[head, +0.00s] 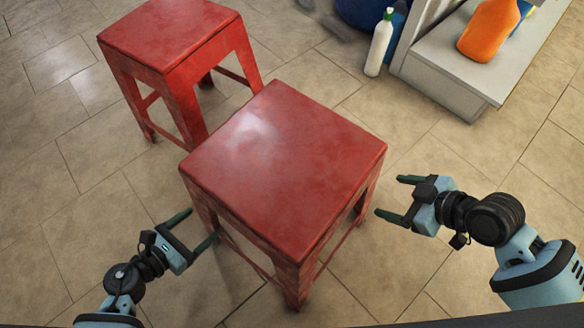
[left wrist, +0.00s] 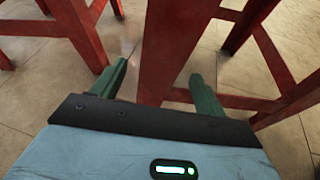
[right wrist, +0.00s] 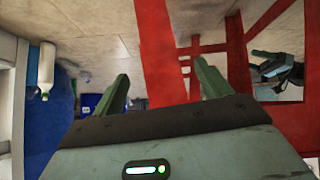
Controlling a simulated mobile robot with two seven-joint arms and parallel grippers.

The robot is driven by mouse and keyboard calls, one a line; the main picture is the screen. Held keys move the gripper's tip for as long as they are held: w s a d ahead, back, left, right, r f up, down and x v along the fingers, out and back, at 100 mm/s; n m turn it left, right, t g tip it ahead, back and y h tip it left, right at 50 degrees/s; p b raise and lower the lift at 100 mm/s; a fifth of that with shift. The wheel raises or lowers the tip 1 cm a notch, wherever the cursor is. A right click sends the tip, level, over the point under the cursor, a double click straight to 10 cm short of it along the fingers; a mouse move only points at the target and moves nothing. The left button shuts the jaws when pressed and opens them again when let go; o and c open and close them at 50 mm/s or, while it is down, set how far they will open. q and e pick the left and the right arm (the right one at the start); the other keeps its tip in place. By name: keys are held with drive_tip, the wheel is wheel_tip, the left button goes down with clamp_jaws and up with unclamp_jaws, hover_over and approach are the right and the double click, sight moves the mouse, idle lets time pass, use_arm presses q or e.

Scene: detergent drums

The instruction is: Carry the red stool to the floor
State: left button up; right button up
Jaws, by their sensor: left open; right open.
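A red stool (head: 285,165) with a square top is upright in the middle of the head view. Its legs reach down to the tiled floor (head: 400,275); the contact of its feet is not clear. A second red stool (head: 170,35) stands behind it to the left. My left gripper (head: 203,224) is open at the near stool's left side. In the left wrist view, a red leg (left wrist: 168,45) shows between its fingers. My right gripper (head: 389,196) is open just right of the stool. In the right wrist view, a red leg (right wrist: 160,50) shows between its fingers.
A grey shelf (head: 450,75) at the upper right holds an orange bottle (head: 488,30). A white bottle (head: 379,45) stands on the floor beside the shelf, near a blue drum (head: 360,12). Floor at the lower right and far left is clear.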

sight(371, 191)
use_arm(q)
drive_tip(key=x, duration=0.8)
use_arm(e)
drive_tip(key=shift+x, duration=3.9)
use_arm(q)
drive_tip(key=shift+s, duration=0.1)
drive_tip(key=shift+a, duration=0.1)
clamp_jaws()
use_arm(e)
clamp_jaws()
drive_tip(key=shift+w+r, duration=0.1)
